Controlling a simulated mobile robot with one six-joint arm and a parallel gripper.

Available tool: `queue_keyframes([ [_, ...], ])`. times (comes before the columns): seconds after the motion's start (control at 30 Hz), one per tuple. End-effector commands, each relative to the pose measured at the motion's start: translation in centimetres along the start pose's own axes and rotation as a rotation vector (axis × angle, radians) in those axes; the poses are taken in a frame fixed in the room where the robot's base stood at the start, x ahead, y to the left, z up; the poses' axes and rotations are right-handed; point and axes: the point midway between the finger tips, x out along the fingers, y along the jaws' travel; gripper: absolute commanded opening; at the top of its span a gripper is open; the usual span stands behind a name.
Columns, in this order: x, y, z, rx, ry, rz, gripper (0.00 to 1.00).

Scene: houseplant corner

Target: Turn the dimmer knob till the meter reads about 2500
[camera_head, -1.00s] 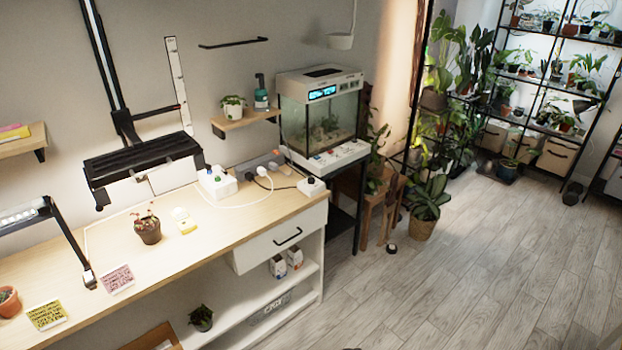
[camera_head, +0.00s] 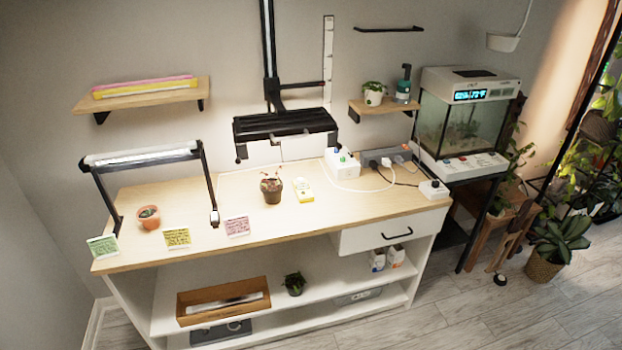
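A small yellow-and-white device, which looks like the meter (camera_head: 304,190), lies on the bench to the right of a potted plant; its reading is too small to make out. A white box (camera_head: 434,190) with a dark knob (camera_head: 435,183) on top sits at the bench's right front corner, with a dark cable running to it. Another white box (camera_head: 342,164) with small coloured controls stands further back. I cannot tell for certain which one carries the dimmer knob. My gripper is not in view.
The wooden bench (camera_head: 200,203) holds a potted plant (camera_head: 271,189), a small lamp frame (camera_head: 140,157), a terracotta pot and several note cards along the front edge. A black lamp (camera_head: 285,124) hangs above. An aquarium (camera_head: 462,115) stands right.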

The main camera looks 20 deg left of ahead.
Motion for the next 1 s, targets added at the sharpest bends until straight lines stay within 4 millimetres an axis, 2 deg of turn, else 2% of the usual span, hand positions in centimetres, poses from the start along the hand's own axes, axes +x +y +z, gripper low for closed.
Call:
queue_keyframes([
  [0.57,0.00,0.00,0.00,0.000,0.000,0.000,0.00],
  [0.7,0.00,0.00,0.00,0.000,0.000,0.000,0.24],
  [0.77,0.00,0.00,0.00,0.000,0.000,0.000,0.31],
  [1.0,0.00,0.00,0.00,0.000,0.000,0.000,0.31],
])
